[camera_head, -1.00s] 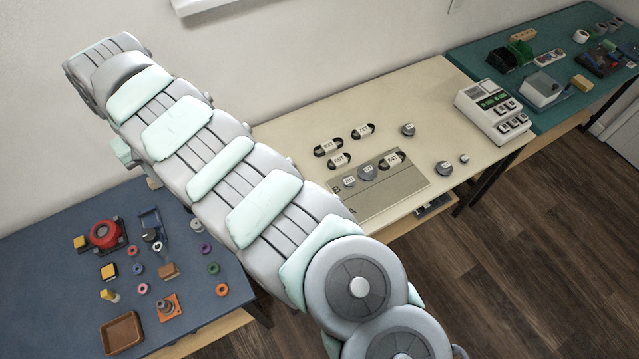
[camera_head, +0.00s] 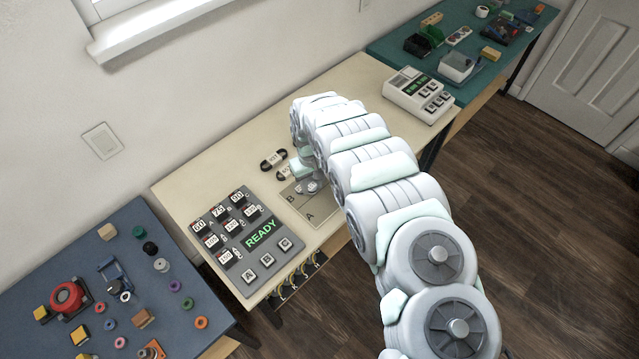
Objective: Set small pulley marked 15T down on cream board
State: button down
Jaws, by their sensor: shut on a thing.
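The cream board (camera_head: 330,92) is the pale tabletop in the middle of the head camera view. My gripper (camera_head: 308,176) points down over a grey mat (camera_head: 299,203) marked A and B, and is mostly hidden by my arm. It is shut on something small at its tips. Small grey round parts (camera_head: 312,187) show right at and below the fingertips, against the mat. Their markings are too small to read, so I cannot tell which is the 15T pulley, or whether the held piece touches the mat.
Dark belts with white labels (camera_head: 273,159) lie left of my gripper. A grey panel reading READY (camera_head: 262,235) stands at the board's front left. A white device (camera_head: 418,95) stands at the right end. Cream surface is free behind and left of the belts.

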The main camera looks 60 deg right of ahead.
aim_at(320, 207)
jog(key=f+b, duration=0.2)
jog(key=f, duration=0.1)
jog(key=s+f+b, duration=0.1)
jog(key=f+b, duration=0.2)
jog(key=s+d+f+b, duration=0.1)
jog(key=f+b, duration=0.1)
jog(key=f, duration=0.2)
jog(key=shift+s, duration=0.1)
jog(key=shift+f+b, duration=0.4)
jog(key=shift+f, duration=0.05)
dwell(0.8)
jog(key=c, duration=0.9)
grip_release()
jog(key=shift+c, duration=0.2)
jog(key=shift+r, duration=0.15)
notch_tip(320, 207, up, 10)
jog(key=shift+r, duration=0.25)
